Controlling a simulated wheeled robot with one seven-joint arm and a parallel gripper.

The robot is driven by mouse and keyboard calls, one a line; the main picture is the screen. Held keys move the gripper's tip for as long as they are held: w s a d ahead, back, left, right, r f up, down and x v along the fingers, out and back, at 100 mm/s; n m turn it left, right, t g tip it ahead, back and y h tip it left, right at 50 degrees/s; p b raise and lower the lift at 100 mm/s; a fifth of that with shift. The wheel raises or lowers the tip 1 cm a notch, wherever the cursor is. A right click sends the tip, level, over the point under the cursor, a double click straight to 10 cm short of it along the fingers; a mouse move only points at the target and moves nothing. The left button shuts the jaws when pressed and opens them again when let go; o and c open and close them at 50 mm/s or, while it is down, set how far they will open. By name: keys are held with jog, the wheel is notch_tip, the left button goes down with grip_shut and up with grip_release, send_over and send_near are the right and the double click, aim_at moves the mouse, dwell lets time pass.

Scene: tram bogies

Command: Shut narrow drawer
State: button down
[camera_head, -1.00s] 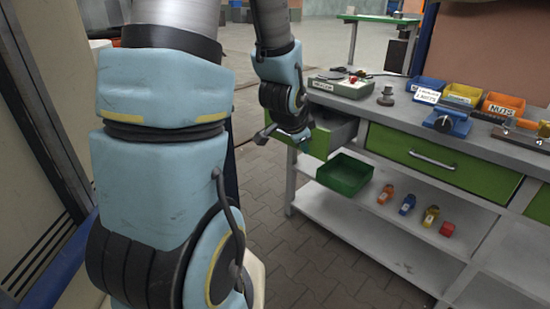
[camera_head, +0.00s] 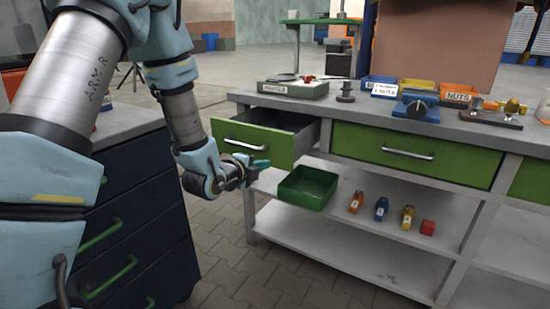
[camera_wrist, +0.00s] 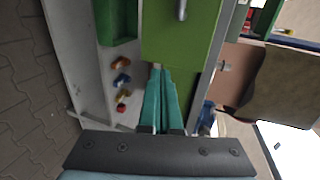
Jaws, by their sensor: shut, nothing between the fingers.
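The narrow drawer (camera_head: 252,140) is at the left end of the workbench, with a green front and a bar handle. It is pulled out, and its dark inside shows behind the front. My gripper (camera_head: 262,163) is in front of the drawer front, to the right of the handle and low. In the wrist view the teal fingers (camera_wrist: 161,72) are together and empty. They point toward the lower end, in that view, of a green front (camera_wrist: 180,42) with a handle. I cannot tell whether they touch it.
A green tray (camera_head: 307,187) sits on the shelf below, beside small coloured items (camera_head: 381,208). The closed wide drawer (camera_head: 415,153) is to the right. Bins (camera_head: 457,92) and tools stand on the worktop. A dark blue cabinet (camera_head: 125,225) stands at the left, close to my arm.

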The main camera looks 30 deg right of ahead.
aim_at(285, 157)
jog(key=x, duration=0.3)
jog(key=p+x, duration=0.1)
jog(key=x, duration=0.2)
jog(key=r+x, duration=0.1)
jog(key=x, duration=0.2)
jog(key=shift+d+p, duration=0.3)
jog(key=shift+d, duration=0.05)
jog(key=shift+w+d, duration=0.1)
jog(key=shift+w, duration=0.05)
